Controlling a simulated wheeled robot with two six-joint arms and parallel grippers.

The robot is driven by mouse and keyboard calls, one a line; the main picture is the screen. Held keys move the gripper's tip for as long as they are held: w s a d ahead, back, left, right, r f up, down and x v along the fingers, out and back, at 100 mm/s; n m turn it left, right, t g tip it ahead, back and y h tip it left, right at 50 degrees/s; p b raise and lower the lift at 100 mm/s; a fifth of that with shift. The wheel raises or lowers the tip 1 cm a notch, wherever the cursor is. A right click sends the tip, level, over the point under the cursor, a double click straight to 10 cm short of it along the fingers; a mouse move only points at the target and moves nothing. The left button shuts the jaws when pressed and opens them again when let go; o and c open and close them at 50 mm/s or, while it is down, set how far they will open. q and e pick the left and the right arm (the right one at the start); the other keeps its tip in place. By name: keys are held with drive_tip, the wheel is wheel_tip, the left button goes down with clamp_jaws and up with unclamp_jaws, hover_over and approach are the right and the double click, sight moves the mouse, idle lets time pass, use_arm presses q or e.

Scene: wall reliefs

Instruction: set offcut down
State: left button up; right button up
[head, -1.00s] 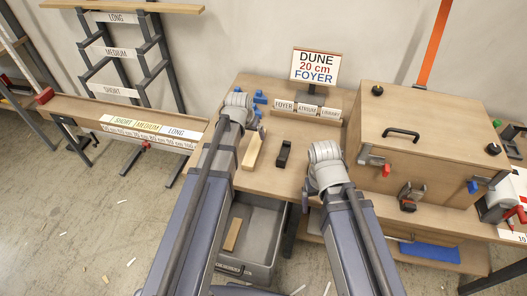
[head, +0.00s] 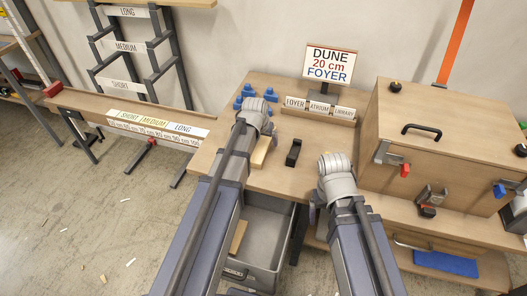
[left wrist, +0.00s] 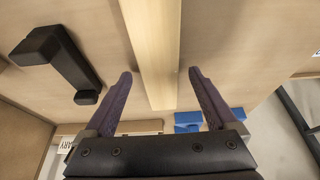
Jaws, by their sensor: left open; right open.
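The offcut, a pale wood strip (head: 262,152), lies on the wooden table, partly hidden by my left arm in the head view. In the left wrist view the strip (left wrist: 155,45) runs between the two spread fingers of my left gripper (left wrist: 161,72), with a gap on each side. My left gripper (head: 256,112) is open and over the strip's far end in the head view. My right gripper (head: 335,168) is open, to the right above the table's front edge, apart from the strip. Its fingers are mostly hidden.
A black handle-shaped block (head: 293,152) lies right of the strip. Blue pieces (head: 247,95) and a label rack (head: 318,110) stand behind. A wooden box (head: 440,140) is at right. A grey bin (head: 268,235) below holds another wood piece (head: 238,238).

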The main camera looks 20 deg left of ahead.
use_arm(q)
drive_tip(key=shift+w+f, duration=0.15)
drive_tip(key=shift+f, duration=0.25)
drive_tip(key=shift+r, duration=0.1)
drive_tip(key=shift+c, duration=0.3)
clamp_jaws()
